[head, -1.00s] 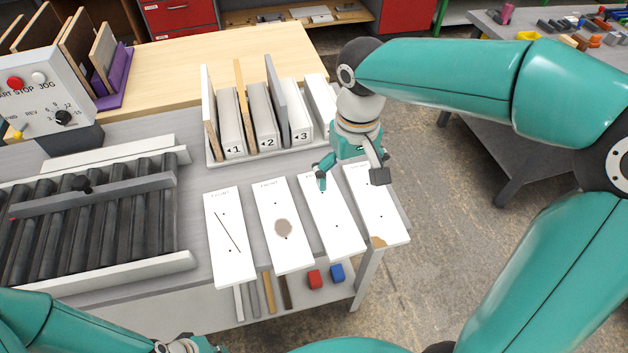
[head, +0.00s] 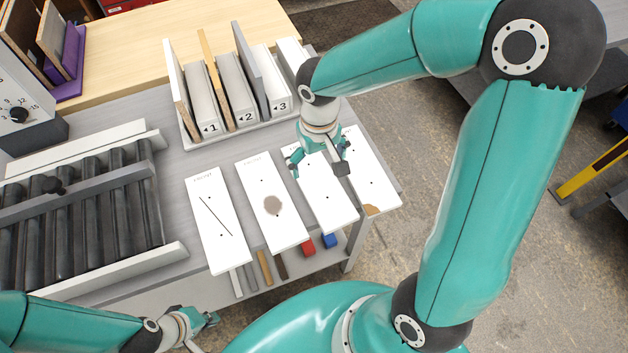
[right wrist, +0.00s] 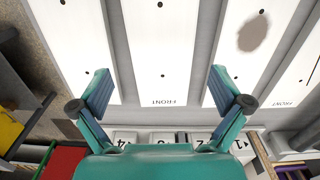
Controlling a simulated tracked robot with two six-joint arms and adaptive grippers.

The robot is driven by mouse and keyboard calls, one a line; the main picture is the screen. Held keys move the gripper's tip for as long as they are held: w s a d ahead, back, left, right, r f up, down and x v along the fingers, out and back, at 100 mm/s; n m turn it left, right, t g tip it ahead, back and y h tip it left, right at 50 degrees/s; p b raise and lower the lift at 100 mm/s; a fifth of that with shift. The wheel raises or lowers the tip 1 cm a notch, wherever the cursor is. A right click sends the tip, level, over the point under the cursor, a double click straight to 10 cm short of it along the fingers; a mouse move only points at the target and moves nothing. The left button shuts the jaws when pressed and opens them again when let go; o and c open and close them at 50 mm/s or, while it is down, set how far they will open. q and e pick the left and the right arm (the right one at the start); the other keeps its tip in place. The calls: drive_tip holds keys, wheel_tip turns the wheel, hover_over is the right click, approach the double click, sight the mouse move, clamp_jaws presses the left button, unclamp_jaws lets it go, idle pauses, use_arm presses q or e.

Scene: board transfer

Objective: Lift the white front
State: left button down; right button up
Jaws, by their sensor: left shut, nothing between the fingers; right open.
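Four white fronts lie side by side on the grey table. One has a dark line (head: 213,245), one a brown stain (head: 268,185), one is plain with small dots (head: 333,205), and the rightmost has a brown chipped corner (head: 376,190). My right gripper (head: 319,167) is open above the far end of the plain front. In the right wrist view, that front (right wrist: 162,45) lies between the spread fingers (right wrist: 161,90), its FRONT lettering near the palm. I cannot tell the height gap. My left gripper (head: 208,320) is shut and empty, low at the left, away from the fronts.
A rack (head: 215,140) with numbered slots and upright boards stands behind the fronts. A roller conveyor (head: 90,215) is at the left. Red (head: 308,247) and blue (head: 330,240) blocks and strips lie on a shelf below the table edge.

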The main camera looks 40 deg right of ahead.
sight(317, 180)
drive_tip(key=shift+s+a+f+p, duration=0.1)
drive_tip(key=shift+f+p, duration=0.15)
drive_tip(key=shift+f, duration=1.15)
drive_tip(key=shift+s+a+f+p, duration=0.1)
drive_tip(key=shift+f+p, duration=0.1)
drive_tip(key=shift+f, duration=1.2)
drive_tip(key=c, duration=1.1)
drive_tip(key=shift+w+r, duration=0.1)
